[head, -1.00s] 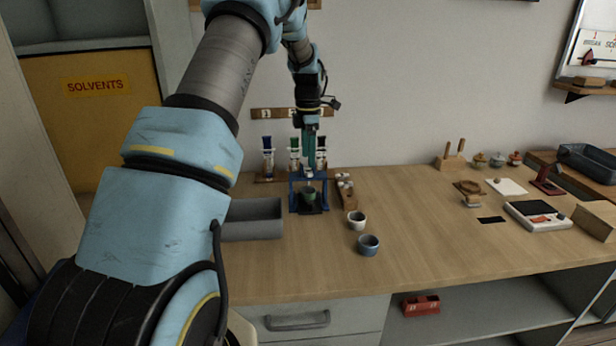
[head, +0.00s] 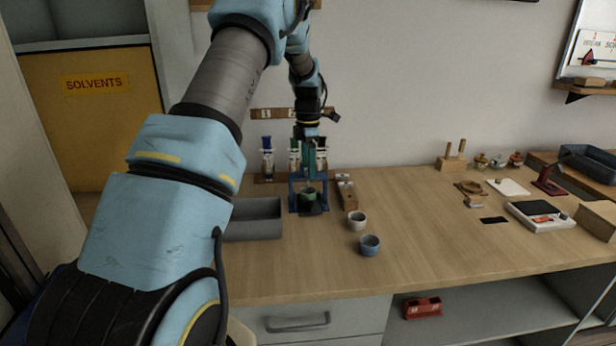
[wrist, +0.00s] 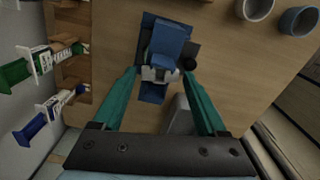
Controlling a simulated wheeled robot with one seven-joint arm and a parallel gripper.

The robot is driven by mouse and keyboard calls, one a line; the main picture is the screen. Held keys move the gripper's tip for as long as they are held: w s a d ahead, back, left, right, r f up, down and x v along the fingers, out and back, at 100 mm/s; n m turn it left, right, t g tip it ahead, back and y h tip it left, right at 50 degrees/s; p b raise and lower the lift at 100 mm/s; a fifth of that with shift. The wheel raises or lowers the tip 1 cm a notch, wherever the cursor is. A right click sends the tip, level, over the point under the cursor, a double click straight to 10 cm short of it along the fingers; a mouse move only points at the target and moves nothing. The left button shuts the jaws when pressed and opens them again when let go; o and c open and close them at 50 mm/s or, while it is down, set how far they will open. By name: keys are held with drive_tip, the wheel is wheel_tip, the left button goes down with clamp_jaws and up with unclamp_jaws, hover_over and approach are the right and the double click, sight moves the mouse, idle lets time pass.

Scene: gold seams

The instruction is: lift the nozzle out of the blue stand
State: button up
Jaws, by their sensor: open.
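The wrist view shows the stand from above (wrist: 171,38). The nozzle, seemingly the pale grey-white piece (wrist: 160,74) at the stand, shows between my fingertips in the wrist view. In the head view I cannot make it out clearly behind my fingers. My gripper (head: 309,168) is right above the stand, pointing down. Its two teal fingers are open, one on each side of the nozzle (wrist: 161,76). I cannot tell whether they touch it.
A grey bin (head: 255,220) stands close left of the stand. A wooden block (head: 346,192) is close on the right. A white cup (head: 357,220) and a blue-grey cup (head: 370,245) are at front right. The bench's middle is clear.

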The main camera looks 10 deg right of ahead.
drive_tip(key=shift+f+b, duration=0.55)
drive_tip(key=shift+f, duration=0.85)
drive_tip(key=shift+c, duration=0.3)
drive_tip(key=c, duration=0.7)
drive_tip(key=shift+r+p, duration=3.05)
drive_tip(key=shift+r, duration=1.25)
